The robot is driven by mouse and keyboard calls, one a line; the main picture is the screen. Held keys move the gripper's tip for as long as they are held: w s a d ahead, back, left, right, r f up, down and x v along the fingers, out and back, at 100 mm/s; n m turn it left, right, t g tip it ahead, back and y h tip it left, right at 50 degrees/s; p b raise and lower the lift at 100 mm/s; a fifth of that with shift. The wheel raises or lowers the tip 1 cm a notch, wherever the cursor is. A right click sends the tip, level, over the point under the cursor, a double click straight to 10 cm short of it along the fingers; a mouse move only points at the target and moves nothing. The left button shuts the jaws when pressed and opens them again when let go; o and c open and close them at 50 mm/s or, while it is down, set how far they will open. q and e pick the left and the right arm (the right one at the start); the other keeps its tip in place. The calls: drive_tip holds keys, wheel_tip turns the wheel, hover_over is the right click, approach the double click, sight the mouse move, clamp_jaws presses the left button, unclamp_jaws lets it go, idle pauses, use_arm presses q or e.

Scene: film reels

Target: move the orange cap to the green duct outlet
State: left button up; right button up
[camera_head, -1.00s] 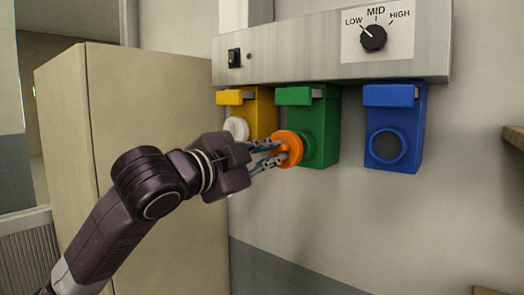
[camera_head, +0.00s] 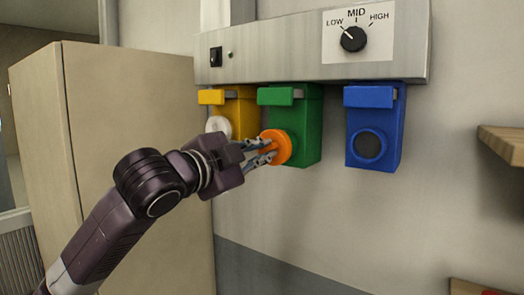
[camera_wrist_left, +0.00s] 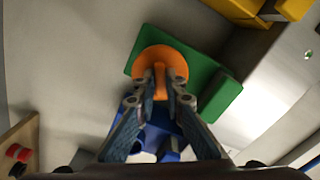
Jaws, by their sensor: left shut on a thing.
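The orange cap (camera_head: 276,147) is a round disc with a grip tab, held in front of the round mouth of the green duct outlet (camera_head: 308,125). It covers most of that mouth, and I cannot tell whether it is seated or a little apart. My left gripper (camera_head: 266,152) is shut on the cap from the lower left. In the left wrist view, the fingertips (camera_wrist_left: 160,88) pinch the tab of the cap (camera_wrist_left: 160,55), with the green outlet (camera_wrist_left: 221,97) behind it. My right gripper is not in view.
A yellow outlet (camera_head: 240,108) with a white cap (camera_head: 218,126) is left of the green one. A blue outlet (camera_head: 375,125) with a dark uncapped mouth is to the right. A metal panel (camera_head: 275,50) with a dial (camera_head: 353,39) is above. A wooden shelf (camera_head: 505,143) is at right.

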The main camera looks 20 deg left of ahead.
use_arm(q)
drive_tip(key=shift+p+x, duration=0.8)
drive_tip(key=shift+x, duration=0.45)
drive_tip(key=shift+r, duration=0.15)
drive_tip(key=o, duration=0.7)
drive_tip(key=shift+w, duration=0.1)
drive_tip(key=shift+o, duration=0.2)
drive_tip(key=shift+s+a, duration=0.15)
drive_tip(key=shift+s, duration=0.3)
drive_tip(key=v, duration=1.1)
